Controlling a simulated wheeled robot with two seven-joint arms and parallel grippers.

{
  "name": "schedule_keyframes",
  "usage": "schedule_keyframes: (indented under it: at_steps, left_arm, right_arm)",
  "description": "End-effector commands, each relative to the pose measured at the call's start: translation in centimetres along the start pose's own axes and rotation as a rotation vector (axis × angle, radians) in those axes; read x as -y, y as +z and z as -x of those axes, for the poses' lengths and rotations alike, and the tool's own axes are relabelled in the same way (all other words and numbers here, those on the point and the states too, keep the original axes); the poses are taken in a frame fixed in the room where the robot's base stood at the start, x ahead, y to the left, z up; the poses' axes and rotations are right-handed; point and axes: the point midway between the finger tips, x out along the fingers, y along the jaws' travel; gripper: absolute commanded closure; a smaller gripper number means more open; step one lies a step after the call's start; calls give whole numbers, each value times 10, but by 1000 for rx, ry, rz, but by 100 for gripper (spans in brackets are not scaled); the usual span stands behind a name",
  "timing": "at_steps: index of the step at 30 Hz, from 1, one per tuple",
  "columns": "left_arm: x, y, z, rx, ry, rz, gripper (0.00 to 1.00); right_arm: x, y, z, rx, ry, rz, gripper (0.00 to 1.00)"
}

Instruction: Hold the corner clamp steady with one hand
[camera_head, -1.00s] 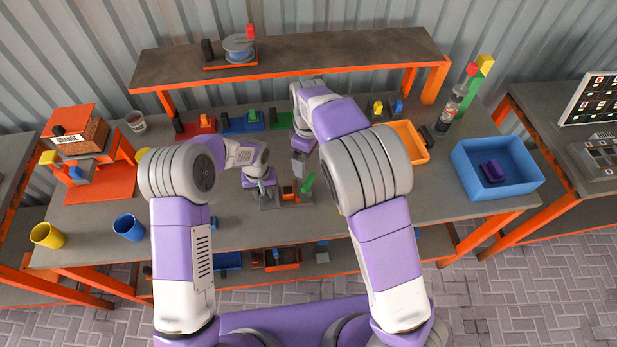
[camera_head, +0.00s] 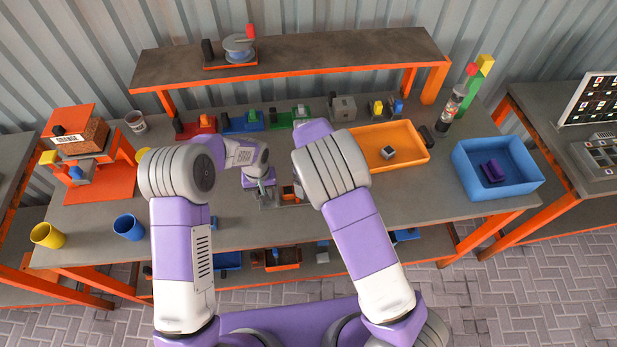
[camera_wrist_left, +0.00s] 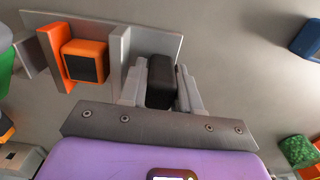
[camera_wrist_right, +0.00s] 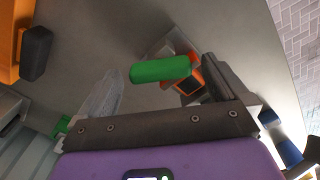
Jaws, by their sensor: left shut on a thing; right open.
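The corner clamp (camera_head: 289,193) lies on the bench in front of me, a grey base with orange parts. It also shows in the left wrist view, with an orange jaw (camera_wrist_left: 85,62) and a black grip (camera_wrist_left: 160,82). My left gripper (camera_head: 265,186) is shut on that black grip; its fingers (camera_wrist_left: 160,80) lie on either side of it. My right gripper (camera_wrist_right: 160,78) is open. A green handle (camera_wrist_right: 160,69) shows between its fingers in the right wrist view, with an orange part behind. I cannot tell whether it touches them. In the head view my right arm hides this gripper.
An orange tray (camera_head: 415,140) with a small grey block (camera_head: 388,153) lies to the right. A blue bin (camera_head: 515,185) stands farther right. Coloured holders (camera_head: 242,122) line the bench's back under a raised shelf (camera_head: 330,55). A blue cup (camera_head: 129,228) and yellow cup (camera_head: 47,235) stand left.

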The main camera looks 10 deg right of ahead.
Motion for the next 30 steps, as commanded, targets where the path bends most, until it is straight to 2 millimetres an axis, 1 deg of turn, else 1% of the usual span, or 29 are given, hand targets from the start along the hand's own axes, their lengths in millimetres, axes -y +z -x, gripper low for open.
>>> schedule_keyframes:
  at_steps: [1, 2, 12, 18, 23, 30]
  left_arm:
    - [0, 0, 0, 0, 0, -1, 100]
    - [0, 0, 0, 0, 0, -1, 100]
    - [0, 0, 0, 0, 0, -1, 100]
    - [0, 0, 0, 0, 0, -1, 100]
    - [0, 0, 0, 0, 0, 0, 100]
    - [0, 0, 0, 0, 0, 0, 100]
  right_arm:
    - [0, 0, 0, 0, 0, 0, 0]
    - [0, 0, 0, 0, 0, 0, 3]
    - [0, 0, 0, 0, 0, 0, 55]
    - [0, 0, 1, 0, 0, -11, 56]
    - [0, 0, 1, -1, -1, -59, 56]
    - [0, 0, 1, -2, -1, -219, 56]
